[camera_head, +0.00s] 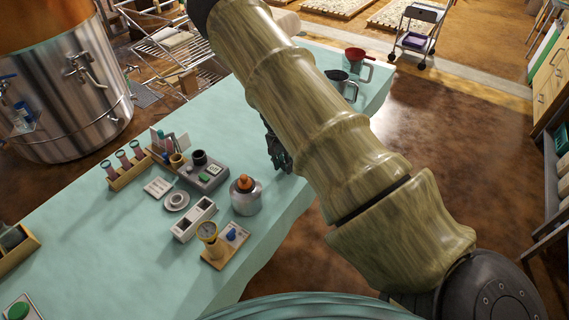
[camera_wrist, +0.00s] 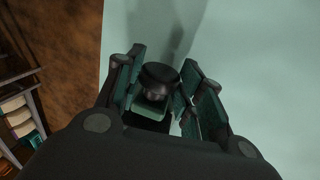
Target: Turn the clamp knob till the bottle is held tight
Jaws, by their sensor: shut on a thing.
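In the wrist view a round black knob (camera_wrist: 157,74), which looks like the clamp knob, sits between the fingers of my gripper (camera_wrist: 163,88). My gripper is shut on it, with dark green finger pads on either side. In the head view my gripper (camera_head: 281,158) is low over the table's right edge, partly covered by my arm.
Mugs (camera_head: 357,62) stand at the far end. The front left is mostly clear.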

